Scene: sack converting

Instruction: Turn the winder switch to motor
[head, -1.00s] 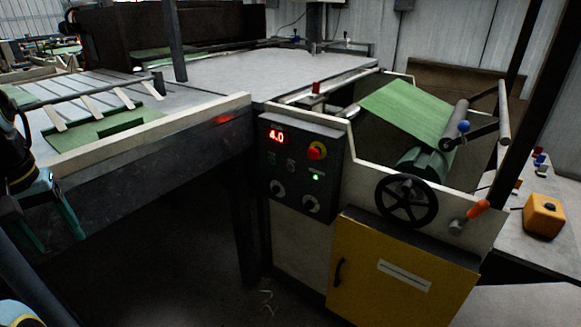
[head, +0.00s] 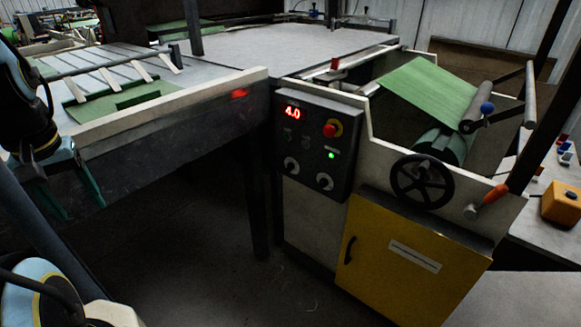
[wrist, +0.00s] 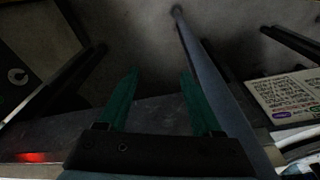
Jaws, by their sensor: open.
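The dark control panel (head: 316,145) is on the front of the machine in the head view. My gripper (head: 70,202) is open and empty at the far left, well apart from the panel. Its green fingers (wrist: 158,82) point away in the wrist view, where a pale round knob (wrist: 17,76) shows at the left edge.
A yellow cabinet door (head: 410,260) is below and right of the panel. A black handwheel (head: 422,182) and an orange-gripped lever (head: 490,198) stick out at the right. The floor in front is open.

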